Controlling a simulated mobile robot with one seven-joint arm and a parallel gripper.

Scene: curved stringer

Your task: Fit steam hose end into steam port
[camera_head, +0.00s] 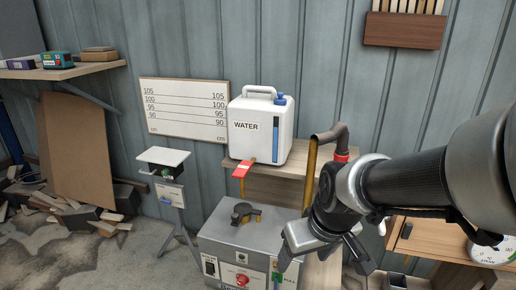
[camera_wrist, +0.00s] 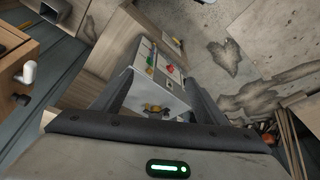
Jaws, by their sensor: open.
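A dark bent hose or pipe (camera_head: 343,138) with a red band stands beside the wooden shelf, behind my arm; its lower part is hidden. I cannot tell whether it ends in the steam hose end. A grey metal box (camera_head: 217,228) carries a black knob with a brass-coloured fitting (camera_head: 254,216) on top; I cannot pick out a steam port with certainty. My gripper (camera_head: 322,252) is open, pointing down at the box's right side. In the wrist view, the open fingers (camera_wrist: 155,85) frame the grey box and a brass-coloured part (camera_wrist: 153,107); nothing shows held.
A small stand (camera_head: 168,190) is left of the box. Wood scraps (camera_head: 75,212) lie at far left. A dial (camera_head: 492,250) sits at right.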

